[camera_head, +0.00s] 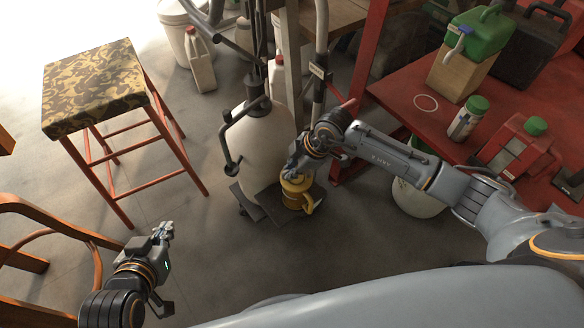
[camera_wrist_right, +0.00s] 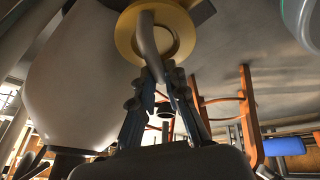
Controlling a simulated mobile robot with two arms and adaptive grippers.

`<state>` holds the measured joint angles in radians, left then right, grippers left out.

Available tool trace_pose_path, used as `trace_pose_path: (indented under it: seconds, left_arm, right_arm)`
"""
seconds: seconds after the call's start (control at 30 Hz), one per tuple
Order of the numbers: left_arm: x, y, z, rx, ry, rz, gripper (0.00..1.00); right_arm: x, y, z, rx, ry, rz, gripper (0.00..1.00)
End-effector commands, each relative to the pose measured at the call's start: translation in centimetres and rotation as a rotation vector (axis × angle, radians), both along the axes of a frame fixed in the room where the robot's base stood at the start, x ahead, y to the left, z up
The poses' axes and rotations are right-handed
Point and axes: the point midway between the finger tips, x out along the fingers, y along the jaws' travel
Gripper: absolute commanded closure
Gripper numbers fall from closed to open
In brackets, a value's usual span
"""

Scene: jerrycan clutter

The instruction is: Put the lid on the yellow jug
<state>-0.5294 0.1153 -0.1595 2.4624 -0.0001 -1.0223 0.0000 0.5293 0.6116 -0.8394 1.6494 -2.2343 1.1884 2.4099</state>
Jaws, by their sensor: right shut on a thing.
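The yellow jug (camera_head: 308,206) stands on a dark flat base on the floor, beside the large white tank, its curved part towards me. My right gripper (camera_head: 292,171) is directly over its top and partly hides it. In the right wrist view a round yellow piece, seemingly the lid (camera_wrist_right: 184,40), appears with a curved grey-tan stem in front of it. My right gripper (camera_wrist_right: 160,80) is shut with its fingertips at that piece. I cannot tell whether the lid touches the jug's rim. My left gripper (camera_head: 162,235) is apart at the lower left, over the floor, holding nothing visible.
The white tank (camera_head: 262,145) stands close to the jug. A red table (camera_head: 400,92) at right holds a green-topped can (camera_head: 484,32), a small bottle (camera_head: 467,118) and a red can (camera_head: 520,147). A white bucket (camera_head: 418,200) stands below. A stool (camera_head: 95,85) stands left; the middle floor is clear.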

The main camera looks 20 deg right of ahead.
Motion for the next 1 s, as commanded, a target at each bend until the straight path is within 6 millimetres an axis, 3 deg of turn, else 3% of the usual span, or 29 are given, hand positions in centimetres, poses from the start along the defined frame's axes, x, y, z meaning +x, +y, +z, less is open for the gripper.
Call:
trace_pose_path:
  seconds: [0.17, 0.2, 0.3, 0.53, 0.63, 1.0]
  left_arm:
    - [0.00, 0.01, -0.01, 0.000, 0.000, 0.000, 1.00]
    - [0.00, 0.01, -0.01, 0.000, 0.000, 0.000, 1.00]
    - [0.00, 0.01, 0.00, 0.000, 0.000, 0.000, 1.00]
    - [0.01, -0.01, 0.02, 0.000, -0.001, 0.000, 1.00]
    - [0.01, -0.01, 0.02, 0.000, -0.001, 0.000, 1.00]
    - [-0.16, -0.04, -0.08, 0.004, 0.009, -0.004, 1.00]
  right_arm:
    - [-0.09, -0.04, -0.12, -0.002, 0.003, 0.001, 1.00]
    - [-0.09, -0.04, -0.12, -0.002, 0.003, 0.001, 0.81]
    - [-0.08, -0.03, -0.11, -0.002, 0.002, 0.000, 0.60]
    - [-0.04, -0.03, -0.05, -0.001, 0.001, 0.000, 0.58]
    - [-0.03, -0.02, -0.03, -0.001, 0.001, 0.000, 0.38]
    - [-0.01, -0.02, 0.07, 0.000, 0.000, 0.000, 0.37]
